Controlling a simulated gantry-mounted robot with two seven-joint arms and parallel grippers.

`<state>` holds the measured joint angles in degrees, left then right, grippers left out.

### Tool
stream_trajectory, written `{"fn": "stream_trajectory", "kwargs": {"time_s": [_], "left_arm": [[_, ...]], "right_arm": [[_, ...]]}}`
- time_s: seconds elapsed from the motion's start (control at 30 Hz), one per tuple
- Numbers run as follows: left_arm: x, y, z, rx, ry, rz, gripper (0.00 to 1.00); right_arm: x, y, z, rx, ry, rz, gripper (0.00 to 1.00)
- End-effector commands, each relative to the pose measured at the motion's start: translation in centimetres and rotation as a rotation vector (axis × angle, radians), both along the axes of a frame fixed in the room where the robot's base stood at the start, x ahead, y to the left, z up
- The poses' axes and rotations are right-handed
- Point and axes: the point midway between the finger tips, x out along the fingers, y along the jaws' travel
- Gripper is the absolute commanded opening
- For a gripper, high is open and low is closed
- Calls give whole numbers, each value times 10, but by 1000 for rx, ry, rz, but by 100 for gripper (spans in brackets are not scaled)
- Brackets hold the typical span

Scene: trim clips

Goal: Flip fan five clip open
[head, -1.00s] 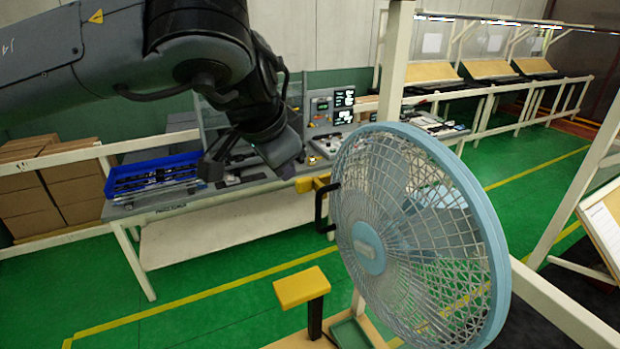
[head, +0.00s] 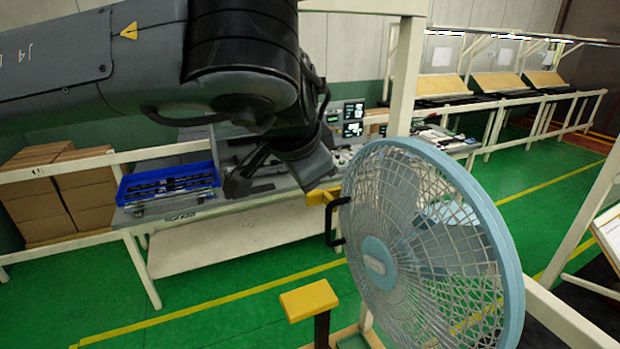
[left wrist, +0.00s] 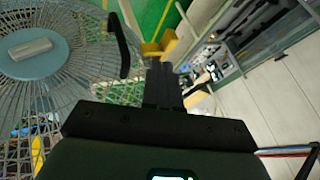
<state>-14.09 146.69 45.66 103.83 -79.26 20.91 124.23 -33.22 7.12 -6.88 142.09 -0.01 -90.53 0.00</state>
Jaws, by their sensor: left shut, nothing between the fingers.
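The fan (head: 375,263), with a light blue rim and hub and a pale wire guard, stands upright at the centre right of the head view. It also fills the left of the left wrist view (left wrist: 30,47). A black curved clip (head: 329,220) stands out at the fan's left edge; it also shows in the left wrist view (left wrist: 120,45), swung outward from the guard. My left gripper (head: 238,184) is left of the fan, apart from the clip. Its fingers are together and empty in the left wrist view (left wrist: 168,72). My right gripper is not in view.
A yellow block (head: 322,195) sits by the clip, and a yellow-topped black post (head: 309,299) stands lower left of the fan. Behind is a bench with a blue tray (head: 168,184). A cream post (head: 406,80) rises behind the fan.

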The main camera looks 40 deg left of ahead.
Motion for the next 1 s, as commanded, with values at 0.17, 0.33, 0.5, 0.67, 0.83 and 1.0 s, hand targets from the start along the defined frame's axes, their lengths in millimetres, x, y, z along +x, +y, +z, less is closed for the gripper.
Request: {"fn": "stream_trajectory", "kwargs": {"time_s": [0.17,0.33,0.5,0.67,0.83,1.0], "left_arm": [[14,8,-21,1,6,1,0],[28,15,-41,1,4,2,0],[39,20,-57,-1,3,0,0],[44,23,-65,-1,1,1,0],[45,23,-68,-1,1,1,0],[45,23,-68,-1,1,1,0]], "right_arm": [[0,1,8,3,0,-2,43],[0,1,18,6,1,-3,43],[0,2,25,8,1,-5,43],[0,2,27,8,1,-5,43],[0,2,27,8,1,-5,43],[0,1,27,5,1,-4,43]]}}
